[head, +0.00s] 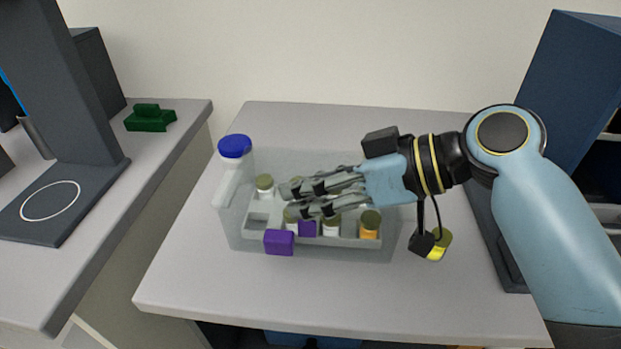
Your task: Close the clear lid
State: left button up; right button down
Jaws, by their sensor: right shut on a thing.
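A clear, see-through box (240,242) stands on the table with several capped vials inside. A pale see-through panel, seemingly the clear lid (310,160), shows at the box's back; its edges are faint and I cannot tell its exact angle. A purple block (279,242) is at the box's front, and a second purple piece (307,229) shows among the vials. My right gripper (291,201) reaches in from the right over the box, its fingers shut and pale, seemingly on the clear lid. The grasp itself is hard to make out. My left gripper is out of view.
A white bottle with a blue cap (235,147) stands at the box's left end. A yellow vial (437,244) is right of the box, under my right wrist. A green block (150,118) lies on the left counter. The table's front left is clear.

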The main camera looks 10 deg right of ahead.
jog(key=shift+s+f, duration=0.1)
jog(key=shift+f, duration=0.25)
jog(key=shift+s+f, duration=0.1)
jog(key=shift+f, duration=0.1)
jog(key=c, duration=0.9)
grip_release()
jog(key=shift+a, duration=0.15)
jog(key=v, duration=1.1)
jog(key=shift+s+d+r, duration=0.1)
jog(key=shift+d+r, duration=0.3)
jog(key=shift+d, duration=0.05)
